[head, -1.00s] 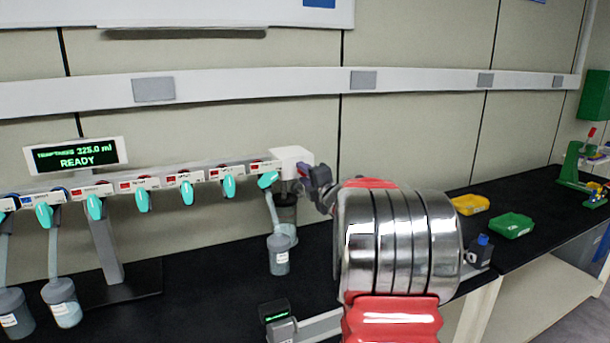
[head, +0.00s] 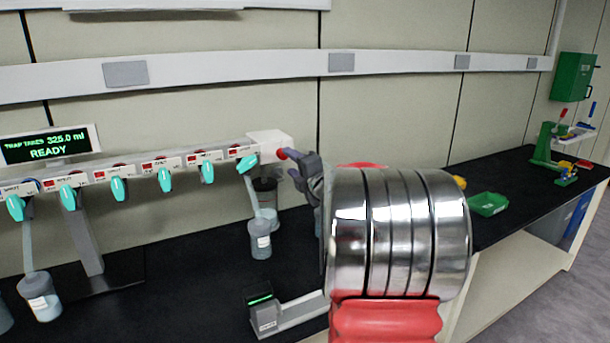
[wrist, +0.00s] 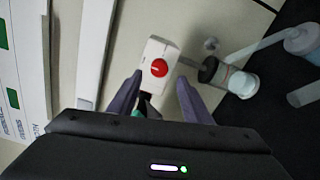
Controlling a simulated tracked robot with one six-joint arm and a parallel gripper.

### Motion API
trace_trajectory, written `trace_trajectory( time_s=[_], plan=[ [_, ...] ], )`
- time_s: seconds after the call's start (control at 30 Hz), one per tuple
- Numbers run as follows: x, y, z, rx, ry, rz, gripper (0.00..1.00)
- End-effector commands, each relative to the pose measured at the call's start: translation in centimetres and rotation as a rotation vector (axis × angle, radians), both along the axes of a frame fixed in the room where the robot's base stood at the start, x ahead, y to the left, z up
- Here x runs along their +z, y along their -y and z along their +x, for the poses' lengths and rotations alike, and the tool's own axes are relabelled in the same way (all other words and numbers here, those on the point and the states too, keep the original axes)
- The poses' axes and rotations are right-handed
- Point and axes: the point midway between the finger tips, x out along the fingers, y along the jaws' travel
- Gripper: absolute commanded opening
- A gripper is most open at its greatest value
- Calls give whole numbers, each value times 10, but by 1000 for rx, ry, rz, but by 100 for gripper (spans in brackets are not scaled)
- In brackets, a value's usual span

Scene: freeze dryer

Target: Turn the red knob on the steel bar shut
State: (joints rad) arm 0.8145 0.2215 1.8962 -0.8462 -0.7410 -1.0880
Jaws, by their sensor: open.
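The red knob (wrist: 159,68) is a round cap with a pale line across it, on the white end block (wrist: 157,50) of the steel bar (head: 115,175). In the head view the knob (head: 282,154) shows at the right end of the bar, just left of my fingertips. My gripper (wrist: 162,88) is open and empty. In the wrist view its two dark fingers point at the block, with the knob between and slightly beyond their tips. In the head view my gripper (head: 303,165) is partly hidden by my arm. I cannot tell whether it touches the knob.
Several teal valve levers (head: 165,179) line the bar, with containers hanging below. A grey container (head: 259,240) hangs close under the bar's right end. A small device (head: 264,314) stands on the black bench. A green tray (head: 488,204) lies to the right. A display (head: 48,146) reads READY.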

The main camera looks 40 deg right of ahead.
Motion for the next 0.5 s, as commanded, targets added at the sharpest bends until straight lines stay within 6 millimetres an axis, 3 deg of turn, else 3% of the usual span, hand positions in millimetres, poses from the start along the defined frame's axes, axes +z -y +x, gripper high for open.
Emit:
trace_trajectory(
  time_s=[0.3,0.5],
  plan=[
    [0,-14,-50,-1,0,-1,45],
    [-1,-22,-73,0,0,0,45]
  ],
)
